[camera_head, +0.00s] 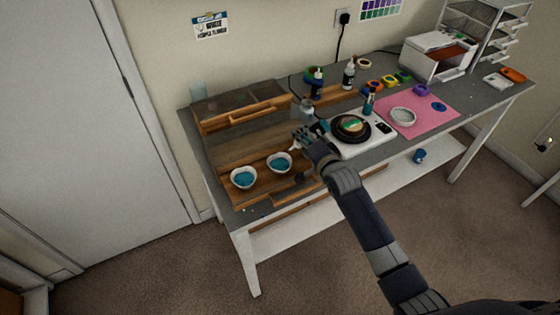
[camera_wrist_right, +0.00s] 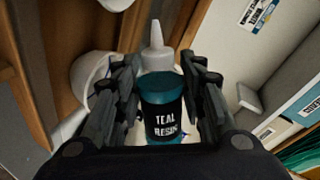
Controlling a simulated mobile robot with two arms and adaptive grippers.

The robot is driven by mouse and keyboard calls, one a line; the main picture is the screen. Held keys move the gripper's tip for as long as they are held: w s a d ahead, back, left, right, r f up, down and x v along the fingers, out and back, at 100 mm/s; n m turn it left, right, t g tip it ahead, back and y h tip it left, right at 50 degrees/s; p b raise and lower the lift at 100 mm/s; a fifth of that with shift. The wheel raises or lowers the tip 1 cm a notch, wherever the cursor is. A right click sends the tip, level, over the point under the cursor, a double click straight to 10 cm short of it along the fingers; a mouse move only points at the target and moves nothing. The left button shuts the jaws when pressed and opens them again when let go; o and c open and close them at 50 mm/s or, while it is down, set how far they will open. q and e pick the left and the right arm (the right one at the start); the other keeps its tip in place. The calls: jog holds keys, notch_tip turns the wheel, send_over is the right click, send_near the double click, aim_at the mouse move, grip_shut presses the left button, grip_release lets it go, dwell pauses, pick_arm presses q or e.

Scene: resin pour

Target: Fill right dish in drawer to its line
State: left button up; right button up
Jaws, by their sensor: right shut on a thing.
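My right gripper (camera_head: 305,139) is shut on the teal resin bottle (camera_wrist_right: 160,105), which sits between both fingers with its label towards the wrist camera and its pale nozzle pointing away. In the head view, the gripper is just right of and above the right dish (camera_head: 279,163), with the bottle mostly hidden by the fingers. The right dish is white and holds teal liquid. The left dish (camera_head: 243,178) also holds teal. Both stand in the open wooden drawer (camera_head: 262,195). The fill lines are too small to make out. My left gripper is not in view.
A white scale (camera_head: 352,148) with a dark round pan stands right of the drawer. Behind the gripper is a clear bottle (camera_head: 307,111). Dark bottles, tape rolls and a pink mat (camera_head: 425,122) lie further right.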

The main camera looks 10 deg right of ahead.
aim_at(327, 131)
jog(key=shift+w+d+b, duration=0.15)
jog(key=shift+w+d, duration=0.15)
jog(key=shift+d, duration=0.6)
jog(key=shift+w+d+b, duration=0.15)
jog(key=shift+w+d, duration=0.1)
jog(key=shift+d, duration=0.6)
jog(key=shift+w+d+b, duration=0.15)
jog(key=shift+w+d, duration=0.15)
jog(key=shift+d, duration=0.6)
jog(key=shift+w+d+b, duration=0.2)
jog(key=shift+d, duration=0.3)
jog(key=shift+w+d+b, duration=0.15)
jog(key=shift+d+b, duration=0.05)
jog(key=shift+d, duration=0.3)
jog(key=shift+w+d, duration=0.15)
jog(key=shift+d, duration=0.3)
jog(key=shift+f+b, duration=0.45)
jog(key=shift+f, duration=0.1)
jog(key=c, duration=0.3)
dwell(0.6)
